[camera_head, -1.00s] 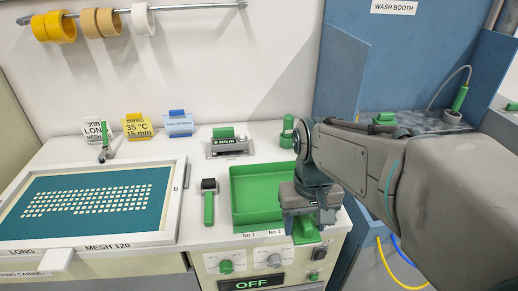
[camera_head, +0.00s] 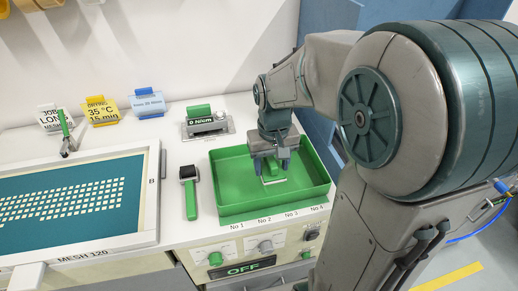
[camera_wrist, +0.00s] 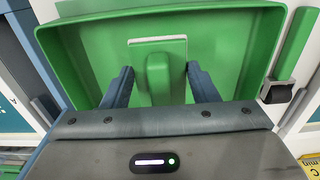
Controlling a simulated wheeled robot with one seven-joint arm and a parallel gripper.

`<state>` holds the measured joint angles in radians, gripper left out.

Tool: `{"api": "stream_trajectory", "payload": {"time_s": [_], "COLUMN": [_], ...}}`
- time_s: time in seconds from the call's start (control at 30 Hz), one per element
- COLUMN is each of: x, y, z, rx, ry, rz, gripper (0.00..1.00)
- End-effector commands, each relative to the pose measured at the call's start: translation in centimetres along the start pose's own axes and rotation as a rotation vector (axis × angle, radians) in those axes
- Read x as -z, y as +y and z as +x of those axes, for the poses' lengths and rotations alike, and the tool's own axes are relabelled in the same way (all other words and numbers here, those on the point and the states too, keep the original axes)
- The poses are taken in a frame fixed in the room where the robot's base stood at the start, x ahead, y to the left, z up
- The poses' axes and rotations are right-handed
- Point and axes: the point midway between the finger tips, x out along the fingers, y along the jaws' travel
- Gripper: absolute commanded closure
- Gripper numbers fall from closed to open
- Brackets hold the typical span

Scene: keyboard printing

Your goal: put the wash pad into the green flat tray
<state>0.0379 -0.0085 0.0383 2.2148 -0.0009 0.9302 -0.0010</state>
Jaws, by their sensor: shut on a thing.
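The wash pad shows in the head view as a green handle over a white pad (camera_head: 273,181), within the tray's outline. In the wrist view its green handle (camera_wrist: 158,74) stands between my fingers, with the white pad edge behind it. My gripper (camera_head: 270,166) points down over the tray and is shut on the wash pad's handle; it also shows in the wrist view (camera_wrist: 160,88). The green flat tray (camera_head: 230,192) lies on the bench top, and its rim (camera_wrist: 225,17) surrounds the pad in the wrist view. Whether the pad touches the tray floor I cannot tell.
A green-handled tool (camera_head: 190,195) with a black head lies left of the tray. The framed mesh screen (camera_head: 75,205) is further left. A gauge block (camera_head: 207,124) stands behind the tray. Control knobs and an OFF display (camera_head: 243,268) are on the bench front.

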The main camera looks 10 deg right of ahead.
Motion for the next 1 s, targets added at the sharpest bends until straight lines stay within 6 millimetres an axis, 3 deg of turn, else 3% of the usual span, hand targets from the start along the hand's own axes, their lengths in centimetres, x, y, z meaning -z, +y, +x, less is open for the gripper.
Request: {"api": "stream_trajectory", "payload": {"time_s": [0.1,0.3,0.63,1.0], "x": [1.8,3.4,3.4,3.5], "y": [0.1,0.1,0.1,0.1], "z": [1.1,2.0,5.8,6.4], "rx": [0.0,0.0,0.0,0.0], "ry": [-0.003,0.0,-0.003,0.0], "rz": [0.001,0.002,0.002,0.002], "gripper": [0.87,0.87,0.87,0.87]}}
